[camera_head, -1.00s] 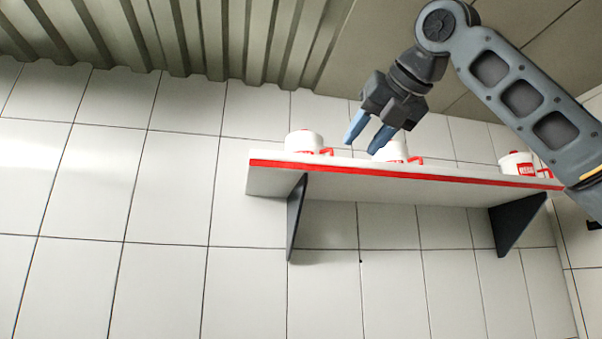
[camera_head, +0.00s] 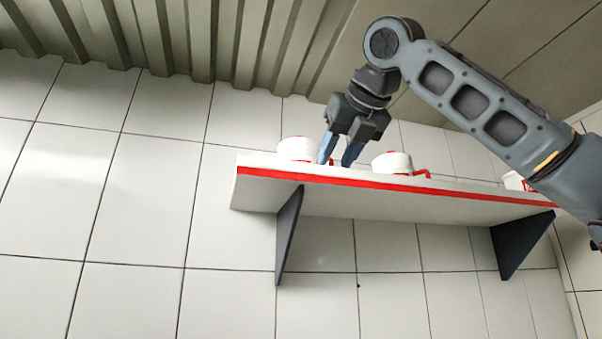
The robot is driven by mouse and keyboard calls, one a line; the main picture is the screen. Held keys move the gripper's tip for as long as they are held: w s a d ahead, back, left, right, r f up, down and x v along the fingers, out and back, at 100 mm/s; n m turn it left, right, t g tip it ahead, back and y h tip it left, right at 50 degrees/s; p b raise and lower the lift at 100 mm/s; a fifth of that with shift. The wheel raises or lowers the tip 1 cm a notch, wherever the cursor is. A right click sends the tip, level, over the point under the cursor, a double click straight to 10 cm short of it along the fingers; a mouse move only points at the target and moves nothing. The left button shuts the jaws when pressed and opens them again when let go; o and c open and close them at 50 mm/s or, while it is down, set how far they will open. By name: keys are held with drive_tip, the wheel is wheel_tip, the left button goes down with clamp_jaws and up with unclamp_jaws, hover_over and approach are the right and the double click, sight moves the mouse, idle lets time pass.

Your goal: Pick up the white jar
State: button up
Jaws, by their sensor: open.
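Several white jars with red markings stand on a wall shelf. The left jar (camera_head: 296,149) is partly covered on its right side by my gripper. The middle jar (camera_head: 392,163) has a red part low on its right side and stands clear of the gripper. The right jar (camera_head: 513,181) is mostly hidden behind my arm. My gripper (camera_head: 339,150) points down with its blue fingers apart and empty, between the left and middle jars. Its left finger overlaps the left jar's right edge in the picture. I cannot tell whether they touch.
The white shelf (camera_head: 262,198) has a red front edge and dark triangular brackets (camera_head: 289,236) below it. The tiled wall (camera_head: 140,200) is bare at the left. A ribbed ceiling panel (camera_head: 150,35) is above. The shelf top is seen from below, so its depth is hidden.

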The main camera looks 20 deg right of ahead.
drive_tip(key=shift+x, duration=1)
drive_tip(key=shift+c, duration=0.5)
clamp_jaws()
